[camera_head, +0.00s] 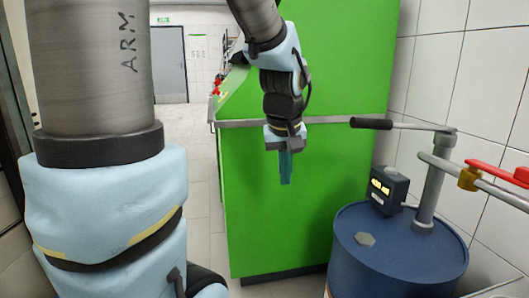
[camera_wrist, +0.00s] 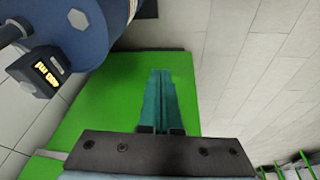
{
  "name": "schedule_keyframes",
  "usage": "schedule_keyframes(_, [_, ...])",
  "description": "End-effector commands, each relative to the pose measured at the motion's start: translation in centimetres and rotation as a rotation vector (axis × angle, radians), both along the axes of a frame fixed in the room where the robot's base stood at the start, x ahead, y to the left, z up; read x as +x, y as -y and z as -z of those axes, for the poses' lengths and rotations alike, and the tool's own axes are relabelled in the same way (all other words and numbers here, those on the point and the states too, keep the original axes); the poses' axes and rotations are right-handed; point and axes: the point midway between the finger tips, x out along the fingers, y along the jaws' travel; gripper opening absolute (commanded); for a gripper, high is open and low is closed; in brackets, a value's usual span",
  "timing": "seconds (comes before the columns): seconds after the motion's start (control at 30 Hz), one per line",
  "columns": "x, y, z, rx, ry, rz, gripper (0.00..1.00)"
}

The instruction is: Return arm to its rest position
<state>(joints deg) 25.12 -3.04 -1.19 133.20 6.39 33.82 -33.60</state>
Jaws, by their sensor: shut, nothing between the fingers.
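My gripper (camera_head: 286,181) hangs pointing down in front of the green cabinet (camera_head: 290,230) in the head view. Its teal fingers are together with nothing between them. In the wrist view the shut fingers (camera_wrist: 160,75) show over the green cabinet surface (camera_wrist: 100,110). My arm comes in from the top of the head view and is bent at the wrist. The gripper is apart from the blue drum and its pump.
A blue drum (camera_head: 395,260) stands at the right with a hand pump (camera_head: 432,185) and a small display box (camera_head: 388,190). A pump handle (camera_head: 372,123) reaches left. A grey rail (camera_head: 330,119) runs along the cabinet. Open floor (camera_head: 190,150) lies left, towards a door (camera_head: 169,65).

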Motion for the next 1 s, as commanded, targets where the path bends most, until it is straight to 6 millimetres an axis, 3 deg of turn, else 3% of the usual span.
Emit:
schedule_keyframes(0.03, [-0.3,-2.3,1.7,0.019,-0.026,0.007,0.0])
schedule_keyframes(0.1, [-0.8,-4.7,3.5,0.038,-0.051,0.034,0.0])
schedule_keyframes(0.43, [-4.9,-12.6,9.3,0.078,-0.145,0.127,0.0])
schedule_keyframes(0.5, [-4.6,-12.3,7.1,0.08,-0.138,0.138,0.0])
schedule_keyframes(0.77, [-4.6,-12.2,2.3,0.08,-0.137,0.138,0.0])
schedule_keyframes(1.0, [-4.6,-12.2,-4.1,0.08,-0.137,0.138,0.0])
